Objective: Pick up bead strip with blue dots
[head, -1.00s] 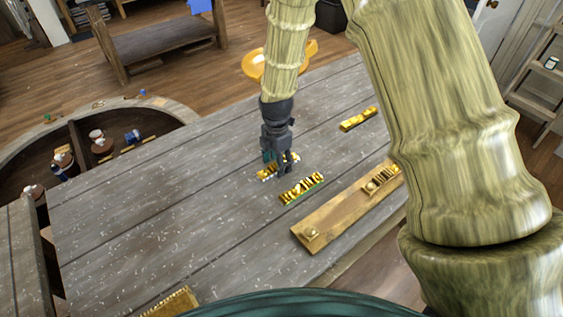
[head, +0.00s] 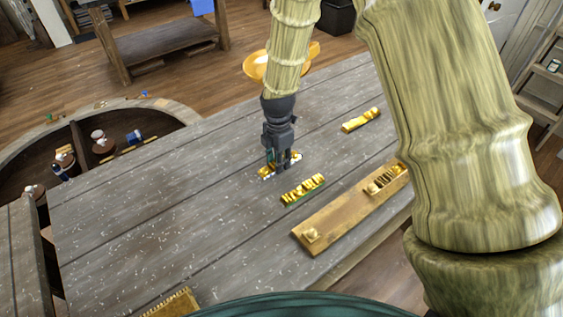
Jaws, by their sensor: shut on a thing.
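A short gold bead strip (head: 264,174) with pale bluish edges lies near the middle of the grey plank table (head: 150,215). I take it for the bead strip with blue dots; the dots are too small to make out singly. My gripper (head: 278,164) points down over its middle and is shut on it, hiding part of it. The strip appears at table height; I cannot tell whether it touches the wood.
A second gold strip (head: 302,189) with greenish edges lies close by, nearer me. Another gold strip (head: 361,119) lies further back right. A long wooden board (head: 335,221) with gold pieces lies along the near edge.

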